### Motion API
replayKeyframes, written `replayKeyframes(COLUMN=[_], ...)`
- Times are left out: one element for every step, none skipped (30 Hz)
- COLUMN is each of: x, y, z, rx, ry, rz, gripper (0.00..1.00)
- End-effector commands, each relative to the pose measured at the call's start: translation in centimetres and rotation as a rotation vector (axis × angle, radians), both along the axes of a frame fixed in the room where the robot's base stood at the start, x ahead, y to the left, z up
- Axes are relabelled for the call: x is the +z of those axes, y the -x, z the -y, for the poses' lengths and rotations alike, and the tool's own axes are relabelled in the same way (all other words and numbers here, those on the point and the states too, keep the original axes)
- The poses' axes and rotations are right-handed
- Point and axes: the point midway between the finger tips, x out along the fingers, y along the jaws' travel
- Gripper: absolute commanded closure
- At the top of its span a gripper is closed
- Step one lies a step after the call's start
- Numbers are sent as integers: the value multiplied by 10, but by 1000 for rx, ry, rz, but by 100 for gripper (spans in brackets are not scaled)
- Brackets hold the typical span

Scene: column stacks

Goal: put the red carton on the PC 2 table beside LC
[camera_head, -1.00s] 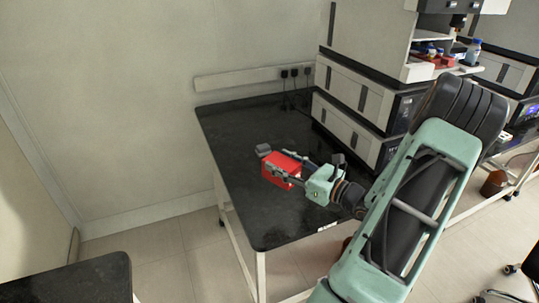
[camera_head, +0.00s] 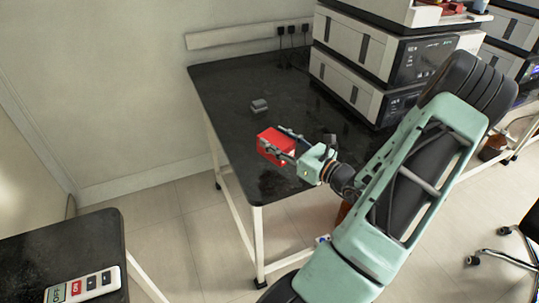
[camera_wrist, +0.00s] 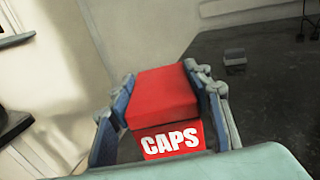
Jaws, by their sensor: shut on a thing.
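The red carton (camera_head: 277,142) is held between the two fingers of my gripper (camera_head: 284,143), over the front left part of the black table (camera_head: 235,85) in the head view. In the wrist view the carton (camera_wrist: 165,100) shows its top and a face lettered "CAPS", with a finger of my gripper (camera_wrist: 163,98) pressed on each side. I cannot tell how high the carton is above the tabletop. The stacked white and black instruments (camera_head: 375,55) stand at the back right of this table. No "PC 2" or "LC" label is readable.
A small grey object (camera_head: 259,106) lies on the black table behind the carton. A second dark table (camera_head: 60,245) at the lower left bears a white panel (camera_head: 84,287) with marked blocks. Bare floor lies between the tables. A black chair (camera_head: 520,240) is at the right.

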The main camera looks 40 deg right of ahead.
Motion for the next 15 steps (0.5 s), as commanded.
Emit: replayKeyframes(x=[-7,-10,-12,-13,-14,-15,-17,-19,-22,-25,-29,-36,-40,-45,-50], y=[-3,-4,-5,-6,-7,-7,-8,-8,-10,-11,-12,-11,-11,-11,-11], z=[-5,-7,-9,-10,-10,-11,-12,-14,-16,-18,-19,-18,-17,-17,-17], rx=[1,1,1,1,1,1,1,2,2,2,0,-1,-1,-1,0], ry=[-4,-3,-1,-1,-1,-1,-1,-1,-1,-2,-3,-3,-2,-2,-2], rz=[0,1,1,1,1,1,1,1,1,1,1,1,1,1,1], gripper=[82,82,82,82,82,82,82,82,82,82,82,82,82,82,82])
